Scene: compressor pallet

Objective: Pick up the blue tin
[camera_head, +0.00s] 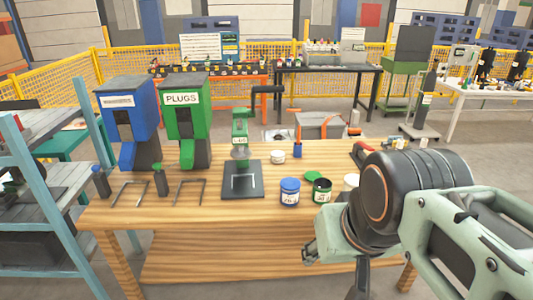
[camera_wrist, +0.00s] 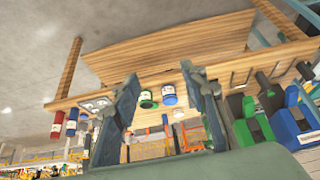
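The blue tin (camera_head: 289,193) stands upright on the wooden workbench (camera_head: 240,215), with a blue lid and a white label. It also shows in the wrist view (camera_wrist: 169,96), in the gap between my fingers but beyond them. My gripper (camera_wrist: 165,85) is open and empty, with its two dark fingers spread apart. In the head view my arm is at the right, in front of the bench's right part, and the gripper is mostly hidden by my own links. The gripper is apart from the tin.
A white tub (camera_head: 278,157) stands behind. A green press (camera_head: 241,165) and blue (camera_head: 126,115) and green (camera_head: 184,110) dispensers occupy the left. The bench front is mostly clear.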

